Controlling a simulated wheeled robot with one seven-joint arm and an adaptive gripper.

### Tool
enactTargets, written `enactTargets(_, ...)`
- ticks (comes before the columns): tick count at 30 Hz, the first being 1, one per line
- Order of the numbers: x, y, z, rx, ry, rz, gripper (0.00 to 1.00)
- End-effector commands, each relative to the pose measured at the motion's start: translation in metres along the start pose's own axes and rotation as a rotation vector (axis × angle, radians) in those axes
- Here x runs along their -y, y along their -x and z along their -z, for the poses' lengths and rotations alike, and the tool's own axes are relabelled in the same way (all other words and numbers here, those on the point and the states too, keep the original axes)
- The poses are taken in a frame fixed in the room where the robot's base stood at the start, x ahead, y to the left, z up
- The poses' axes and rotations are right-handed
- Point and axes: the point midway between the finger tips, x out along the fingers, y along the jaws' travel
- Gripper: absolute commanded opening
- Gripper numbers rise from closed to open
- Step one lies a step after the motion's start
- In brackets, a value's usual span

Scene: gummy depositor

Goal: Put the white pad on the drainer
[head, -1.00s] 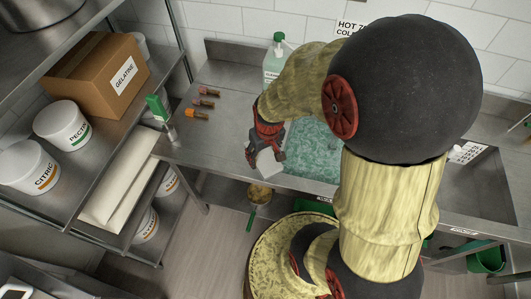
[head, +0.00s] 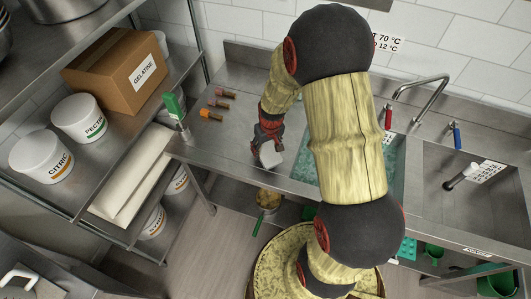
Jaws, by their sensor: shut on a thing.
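My gripper (head: 267,143) is shut on the white pad (head: 271,157), a small pale block at its fingertips. The gripper points down over the steel drainer (head: 235,135), the bare metal surface left of the sink. The pad shows near the drainer's front edge, left of the water. I cannot tell whether the pad touches the metal or is held just above it. My arm hides part of the sink and the back of the counter.
The sink (head: 398,165) holds greenish water. Several orange-brown brushes or nozzles (head: 211,114) lie on the drainer's left. A green-topped bottle (head: 175,107) stands by its left end. A second basin (head: 450,200) with taps is right. Shelving with tubs stands left.

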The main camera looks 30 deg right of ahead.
Motion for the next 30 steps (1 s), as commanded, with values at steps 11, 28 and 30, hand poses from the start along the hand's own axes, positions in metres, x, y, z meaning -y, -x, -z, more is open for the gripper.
enactTargets(11, -0.001, -0.031, 0.006, 0.002, 0.000, 0.000, 0.29)
enactTargets(28, -0.002, -0.047, 0.004, -0.001, 0.000, 0.000, 0.59)
enactTargets(30, -0.002, -0.047, 0.004, -0.001, 0.000, 0.000, 0.63)
